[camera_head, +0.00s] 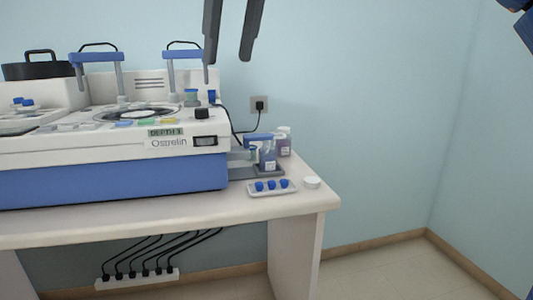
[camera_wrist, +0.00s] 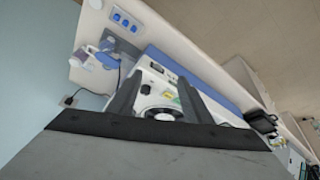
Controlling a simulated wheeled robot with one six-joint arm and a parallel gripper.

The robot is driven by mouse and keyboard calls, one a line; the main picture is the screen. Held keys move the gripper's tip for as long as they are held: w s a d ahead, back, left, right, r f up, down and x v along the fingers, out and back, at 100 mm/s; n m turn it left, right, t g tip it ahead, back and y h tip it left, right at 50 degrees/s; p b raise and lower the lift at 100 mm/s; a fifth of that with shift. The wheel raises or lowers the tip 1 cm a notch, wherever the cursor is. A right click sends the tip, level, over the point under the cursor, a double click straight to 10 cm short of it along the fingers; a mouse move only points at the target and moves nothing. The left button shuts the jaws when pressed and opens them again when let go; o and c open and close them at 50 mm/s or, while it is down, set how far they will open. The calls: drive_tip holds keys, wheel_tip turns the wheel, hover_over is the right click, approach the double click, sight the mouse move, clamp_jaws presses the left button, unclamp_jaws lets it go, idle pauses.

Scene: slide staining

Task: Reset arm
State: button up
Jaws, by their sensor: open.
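My gripper (camera_head: 230,58) hangs into the top of the head view, its two dark fingers apart and nothing between them. It is in the air, in front of and above the right part of the white and blue staining machine (camera_head: 110,180). In the wrist view my gripper (camera_wrist: 158,85) also shows open and empty, its fingers spread over the machine (camera_wrist: 215,108). No finger visibly touches anything.
The machine stands on a white bench (camera_head: 290,212). At its right are bottles (camera_head: 284,142), a white tray (camera_head: 272,194) with blue caps and a round white lid (camera_head: 312,182). A wall outlet (camera_head: 259,105) has a plugged cable. Floor at right is clear.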

drive_tip(key=w+d+f+m+h, duration=0.15)
drive_tip(key=d+f+m, duration=0.25)
drive_tip(key=d+f, duration=1.6)
drive_tip(key=s+d+f+m, duration=0.1)
drive_tip(key=s+d+f, duration=0.3)
drive_tip(key=f, duration=0.5)
drive_tip(key=s+d+f+m, duration=0.2)
drive_tip(key=s+d+f, duration=0.2)
drive_tip(key=f, duration=0.6)
drive_tip(key=s+d+f+m+t+h, duration=0.1)
drive_tip(key=s+d+f, duration=0.3)
drive_tip(key=d+f, duration=0.3)
wheel_tip(320, 180, down, 3)
drive_tip(key=shift+f, duration=0.15)
drive_tip(key=shift+a, duration=0.15)
